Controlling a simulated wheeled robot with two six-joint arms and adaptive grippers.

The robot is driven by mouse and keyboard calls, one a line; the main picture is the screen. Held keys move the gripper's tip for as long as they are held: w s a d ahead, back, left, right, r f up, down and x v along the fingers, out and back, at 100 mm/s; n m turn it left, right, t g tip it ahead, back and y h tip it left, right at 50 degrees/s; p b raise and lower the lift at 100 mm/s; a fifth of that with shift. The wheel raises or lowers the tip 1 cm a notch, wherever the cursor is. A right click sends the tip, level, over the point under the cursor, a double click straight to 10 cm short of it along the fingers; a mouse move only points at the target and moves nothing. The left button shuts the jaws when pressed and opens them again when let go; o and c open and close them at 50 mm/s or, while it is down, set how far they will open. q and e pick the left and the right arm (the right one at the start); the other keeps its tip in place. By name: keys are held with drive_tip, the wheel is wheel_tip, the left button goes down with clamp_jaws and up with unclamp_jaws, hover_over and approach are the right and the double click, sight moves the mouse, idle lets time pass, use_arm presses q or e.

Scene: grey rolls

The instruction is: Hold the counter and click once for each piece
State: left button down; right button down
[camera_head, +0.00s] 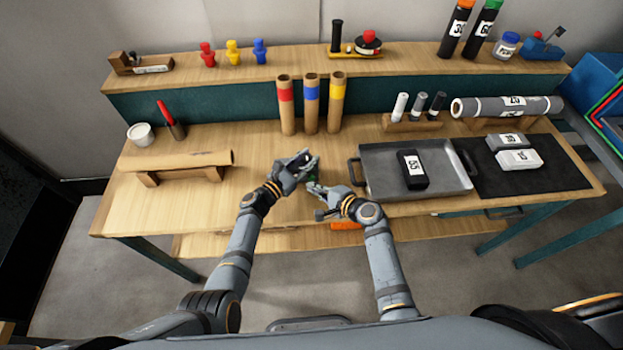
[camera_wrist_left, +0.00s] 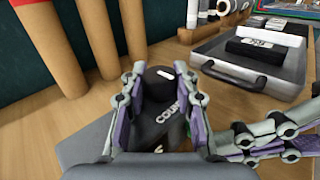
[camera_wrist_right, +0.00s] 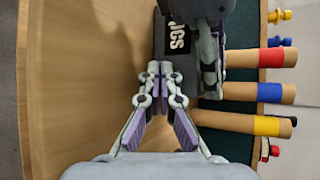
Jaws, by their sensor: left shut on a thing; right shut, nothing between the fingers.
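My left gripper (camera_head: 306,165) is shut on a dark counter, mostly hidden by the fingers in the head view. In the left wrist view the counter (camera_wrist_left: 158,85) has a round black top and partly legible lettering, between the fingers (camera_wrist_left: 160,100). My right gripper (camera_head: 316,189) is shut and empty, just below and beside the left one; its closed fingertips (camera_wrist_right: 160,70) point toward the counter's lettered face (camera_wrist_right: 178,40). A black labelled block (camera_head: 413,170) lies in the grey metal tray (camera_head: 375,185). A white block (camera_head: 519,160) and a grey block (camera_head: 507,142) lie on the black mat (camera_head: 545,180).
Three cardboard tubes with red (camera_head: 286,100), blue (camera_head: 311,100) and yellow (camera_head: 336,100) bands stand behind my grippers. A roll on a wooden stand (camera_head: 180,162) is left. A grey roll (camera_head: 507,106) lies back right. The bench's front left (camera_head: 160,210) is clear.

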drive_tip(key=shift+s, duration=0.2)
drive_tip(key=shift+s, duration=2.5)
use_arm(q)
drive_tip(key=c, duration=0.9)
unclamp_jaws()
drive_tip(key=shift+c, duration=0.2)
drive_tip(key=shift+s, duration=0.1)
drive_tip(key=v, duration=1.2)
